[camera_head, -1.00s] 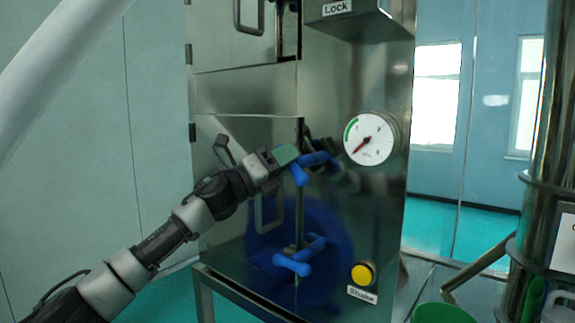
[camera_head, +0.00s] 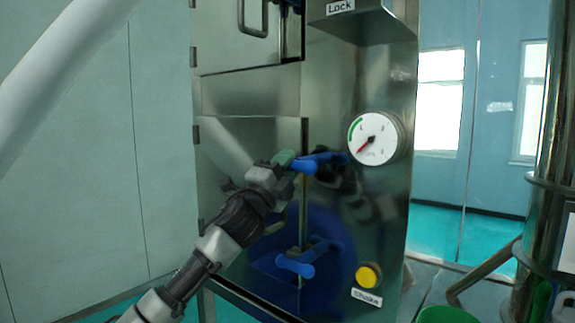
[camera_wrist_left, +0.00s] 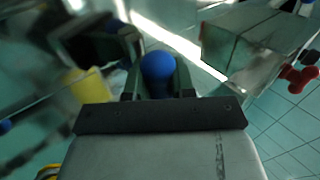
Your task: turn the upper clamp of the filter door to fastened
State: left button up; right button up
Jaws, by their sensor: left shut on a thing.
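The upper clamp (camera_head: 328,157) is a blue handle at the right edge of the filter door (camera_head: 240,134), a steel panel on the cabinet. My left gripper (camera_head: 287,159) is at the left end of this clamp in the head view. In the left wrist view the round blue end of the handle (camera_wrist_left: 158,69) sits between the fingers, which are shut on it. The fingers hide part of the handle. The lower clamp (camera_head: 296,265) is a similar blue handle further down the same edge, apart from my gripper. My right gripper is not in view.
A pressure gauge (camera_head: 376,138) is right of the upper clamp. A yellow button (camera_head: 368,275) labelled Shake is lower right. A box marked Lock (camera_head: 350,12) juts out above. A steel cylinder (camera_head: 545,150) stands at the far right.

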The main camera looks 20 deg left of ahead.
pick_arm(q)
jog(key=shift+n+y, duration=0.4)
jog(key=shift+n, duration=0.1)
jog(key=o, duration=0.9)
jog(key=shift+f, duration=0.15)
jog(key=b+v, duration=0.4)
jog(key=v, duration=0.6)
jog(key=shift+s+f, duration=0.2)
jog(key=shift+f, duration=0.05)
jog(key=shift+a, duration=0.15)
